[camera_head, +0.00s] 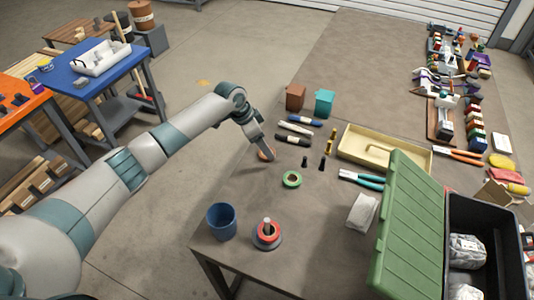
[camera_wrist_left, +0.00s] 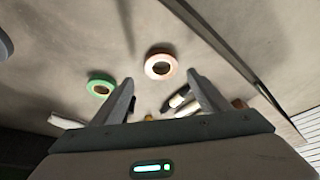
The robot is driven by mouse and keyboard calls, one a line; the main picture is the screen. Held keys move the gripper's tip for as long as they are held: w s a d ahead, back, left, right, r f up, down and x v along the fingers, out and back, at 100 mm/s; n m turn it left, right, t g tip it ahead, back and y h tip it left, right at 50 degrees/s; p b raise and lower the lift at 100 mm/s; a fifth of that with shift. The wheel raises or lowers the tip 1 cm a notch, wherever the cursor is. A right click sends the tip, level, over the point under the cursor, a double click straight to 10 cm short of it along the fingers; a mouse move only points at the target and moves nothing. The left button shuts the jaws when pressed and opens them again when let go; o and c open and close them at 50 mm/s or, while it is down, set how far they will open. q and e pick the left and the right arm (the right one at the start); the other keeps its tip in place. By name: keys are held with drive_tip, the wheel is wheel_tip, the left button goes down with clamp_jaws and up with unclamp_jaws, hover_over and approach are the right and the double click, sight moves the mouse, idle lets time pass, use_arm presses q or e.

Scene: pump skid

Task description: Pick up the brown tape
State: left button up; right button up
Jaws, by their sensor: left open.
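The brown tape is a ring that looks pinkish tan in the left wrist view (camera_wrist_left: 148,68), lying flat on the table. In the head view it is mostly hidden behind my left gripper, with a bit of its rim showing (camera_head: 262,154). My left gripper (camera_head: 268,156) comes down at the tape from above. In the wrist view its two fingers (camera_wrist_left: 160,82) are apart and empty, with the tape just beyond and between their tips. I cannot tell the exact height of the tips over the tape. My right gripper is in neither view.
A green tape (camera_head: 292,179) lies close by. Markers (camera_head: 297,128) lie behind. A blue cup (camera_head: 221,221) and a red ring on a spindle base (camera_head: 267,235) stand near the front edge. A cream tray (camera_head: 384,152) and green-lidded box (camera_head: 412,225) are to the right.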

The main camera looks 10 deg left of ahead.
use_arm(q)
drive_tip(key=f, duration=0.1)
drive_tip(key=f+p, duration=0.1)
drive_tip(key=shift+w+d+f, duration=0.1)
drive_tip(key=shift+w+f, duration=0.15)
drive_tip(key=shift+f, duration=0.15)
drive_tip(key=shift+x, duration=0.8)
drive_tip(key=c, duration=1)
